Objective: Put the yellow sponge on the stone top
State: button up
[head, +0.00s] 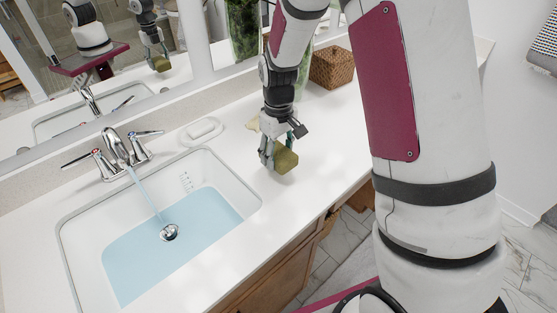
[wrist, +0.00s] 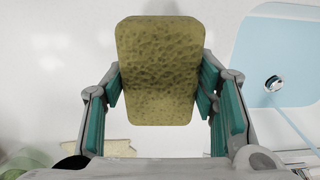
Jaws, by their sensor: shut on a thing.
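The yellow sponge (head: 286,160) is an olive-yellow block held in my gripper (head: 272,152), above or at the white stone top (head: 320,130) to the right of the sink. In the wrist view the sponge (wrist: 160,70) fills the middle, upright between the teal finger pads of my gripper (wrist: 160,95), which is shut on its sides. The stone top (wrist: 60,60) lies behind it in that view. I cannot tell whether the sponge touches the stone top.
The sink (head: 165,245) holds blue water under a running faucet (head: 118,150). A white soap dish (head: 202,131) sits behind the sink. A wicker basket (head: 332,67) and a green plant vase (head: 243,30) stand at the back. The stone top around my gripper is mostly clear.

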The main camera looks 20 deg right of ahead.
jog(key=shift+w+f, duration=0.1)
jog(key=shift+w, duration=0.1)
jog(key=shift+f, duration=1.7)
jog(key=shift+f, duration=0.1)
jog(key=o, duration=1)
